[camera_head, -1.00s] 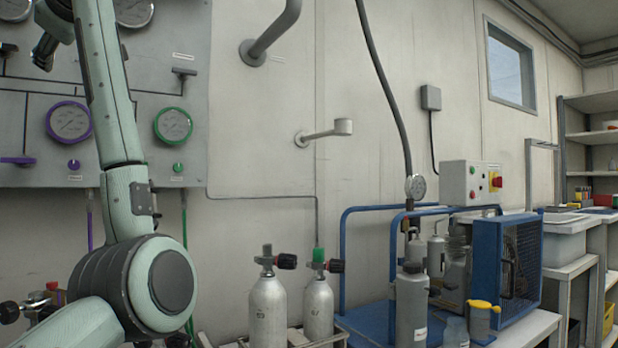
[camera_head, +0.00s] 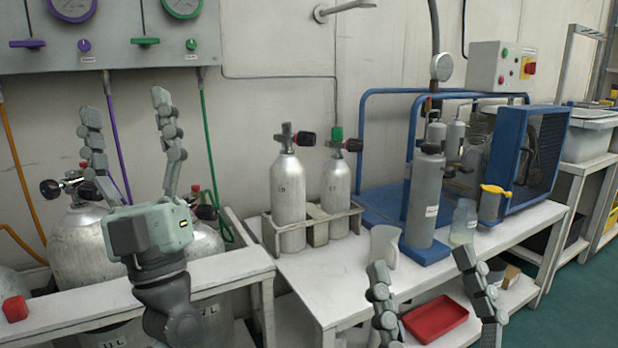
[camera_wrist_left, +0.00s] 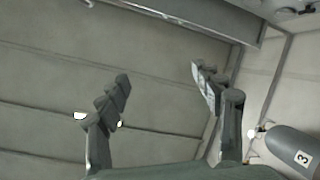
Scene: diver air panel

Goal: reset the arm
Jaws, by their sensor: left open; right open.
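My left gripper (camera_head: 125,104) is at the left in the head view, with its two fingers pointing up and spread apart. It is open and empty, in front of the wall and the hoses below the gauge panel (camera_head: 118,52). In the left wrist view the same gripper (camera_wrist_left: 160,77) has nothing between its fingers, with bare ceiling or wall panels behind. My right gripper (camera_head: 421,262) shows at the bottom edge, fingers up and wide apart, open and empty. It is in front of the white bench; its wrist is out of frame.
Two grey cylinders (camera_head: 288,195) stand in a rack on the white bench (camera_head: 330,285). A white cup (camera_head: 384,246), a tall grey canister (camera_head: 425,200) and a blue-framed compressor (camera_head: 528,162) are to the right. A red tray (camera_head: 435,319) is lower down. A red block (camera_head: 15,308) lies far left.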

